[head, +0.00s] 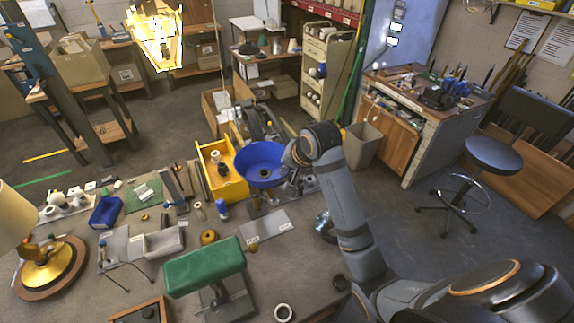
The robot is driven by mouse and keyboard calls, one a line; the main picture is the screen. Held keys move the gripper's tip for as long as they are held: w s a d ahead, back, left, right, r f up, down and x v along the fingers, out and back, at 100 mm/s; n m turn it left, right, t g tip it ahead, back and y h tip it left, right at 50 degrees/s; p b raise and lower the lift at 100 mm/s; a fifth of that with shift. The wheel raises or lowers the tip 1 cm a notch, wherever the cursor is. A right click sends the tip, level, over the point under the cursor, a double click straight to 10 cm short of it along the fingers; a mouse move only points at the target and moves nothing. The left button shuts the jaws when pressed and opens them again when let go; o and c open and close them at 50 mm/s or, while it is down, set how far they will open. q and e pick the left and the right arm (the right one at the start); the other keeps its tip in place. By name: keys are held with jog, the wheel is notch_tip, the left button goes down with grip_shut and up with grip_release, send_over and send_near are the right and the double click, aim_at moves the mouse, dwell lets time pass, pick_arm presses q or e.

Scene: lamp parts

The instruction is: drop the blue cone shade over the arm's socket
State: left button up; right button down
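The blue cone shade (257,158) is in the middle of the head view, with its wide open side facing up and a dark hole at its centre. It appears to be held above the table's far edge, beside the yellow bin. My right gripper (291,164) is at the shade's right rim and appears shut on it; the fingertips are small and partly hidden by my wrist. I cannot make out the arm's socket clearly; the shade and my arm cover part of that area. My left gripper is not in view.
A yellow bin (233,188) with dark parts stands left of the shade. A green lamp shade (205,268) stands nearer, and a brass lamp base (52,264) is at far left. A small blue bin (106,211) and several small parts cover the table.

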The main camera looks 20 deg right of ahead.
jog(key=shift+a, duration=0.1)
jog(key=shift+w, duration=0.15)
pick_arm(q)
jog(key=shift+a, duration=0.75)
pick_arm(e)
jog(key=shift+f, duration=0.1)
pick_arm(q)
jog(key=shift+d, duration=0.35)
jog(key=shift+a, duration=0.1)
pick_arm(e)
jog(key=shift+f, duration=0.8)
jog(key=shift+f, duration=0.55)
dwell(1.8)
